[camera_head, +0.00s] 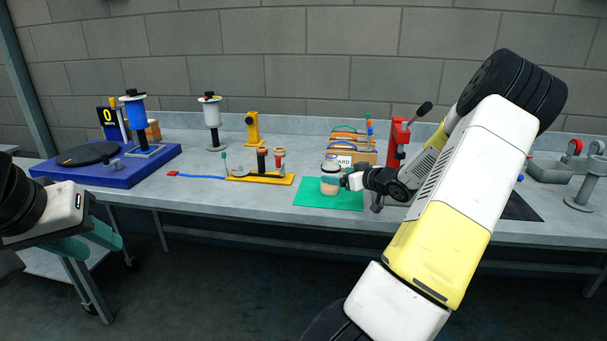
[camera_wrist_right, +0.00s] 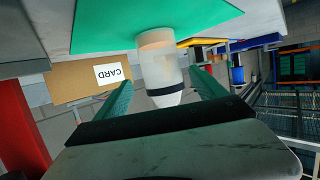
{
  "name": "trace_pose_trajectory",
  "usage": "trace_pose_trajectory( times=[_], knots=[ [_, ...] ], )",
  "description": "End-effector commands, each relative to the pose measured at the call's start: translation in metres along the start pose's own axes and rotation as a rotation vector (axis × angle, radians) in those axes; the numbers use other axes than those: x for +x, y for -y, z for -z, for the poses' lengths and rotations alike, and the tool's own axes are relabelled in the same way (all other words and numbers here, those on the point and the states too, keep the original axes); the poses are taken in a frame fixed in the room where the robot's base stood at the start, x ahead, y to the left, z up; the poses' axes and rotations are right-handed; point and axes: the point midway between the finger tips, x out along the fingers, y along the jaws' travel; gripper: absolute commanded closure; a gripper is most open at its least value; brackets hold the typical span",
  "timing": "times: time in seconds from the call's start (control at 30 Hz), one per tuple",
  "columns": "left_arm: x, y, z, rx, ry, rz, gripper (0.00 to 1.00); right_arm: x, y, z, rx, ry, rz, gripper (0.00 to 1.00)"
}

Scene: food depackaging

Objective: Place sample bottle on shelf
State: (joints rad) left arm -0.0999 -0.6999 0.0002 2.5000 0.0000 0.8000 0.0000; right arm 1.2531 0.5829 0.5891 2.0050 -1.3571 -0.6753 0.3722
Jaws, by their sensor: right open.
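The sample bottle (camera_head: 330,176), clear with a pinkish-tan filling, stands upright on a green mat (camera_head: 312,200) on the bench. My right gripper (camera_head: 347,181) is at the bottle's right side. In the right wrist view, the bottle (camera_wrist_right: 160,70) appears upside down, between the two teal fingers of my right gripper (camera_wrist_right: 163,80). Gaps show on both sides, so the gripper is open around it. My left gripper (camera_head: 86,240) is at the far left, away from the bottle, with its teal fingers apart and nothing between them. I cannot tell which thing is the shelf.
A cardboard box marked CARD (camera_head: 350,155) and a red press (camera_head: 397,140) stand close behind the bottle. A yellow stand (camera_head: 262,179) is to its left. A blue platform (camera_head: 105,168) fills the bench's left end. Wire racks (camera_wrist_right: 288,115) show in the wrist view.

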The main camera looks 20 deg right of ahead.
Motion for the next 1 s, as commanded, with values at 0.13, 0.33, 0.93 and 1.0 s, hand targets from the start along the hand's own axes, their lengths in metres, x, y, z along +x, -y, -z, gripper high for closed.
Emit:
trace_pose_trajectory(
  times=[0.13,0.33,0.93,1.0],
  knots=[
    [0.0,0.0,0.0,0.0,0.0,0.0,0.64,0.012,-0.001,-0.001,0.005,-0.016,0.008,0.19],
    [0.0,0.0,0.0,0.0,0.0,0.0,0.64,0.035,0.002,-0.003,0.007,-0.014,0.009,0.19],
    [0.0,0.0,0.0,0.0,0.0,0.0,0.64,0.076,0.004,-0.006,0.004,-0.011,0.005,0.25],
    [0.0,0.0,0.0,0.0,0.0,0.0,0.64,0.076,0.004,-0.006,0.004,-0.011,0.005,0.39]
  ],
)
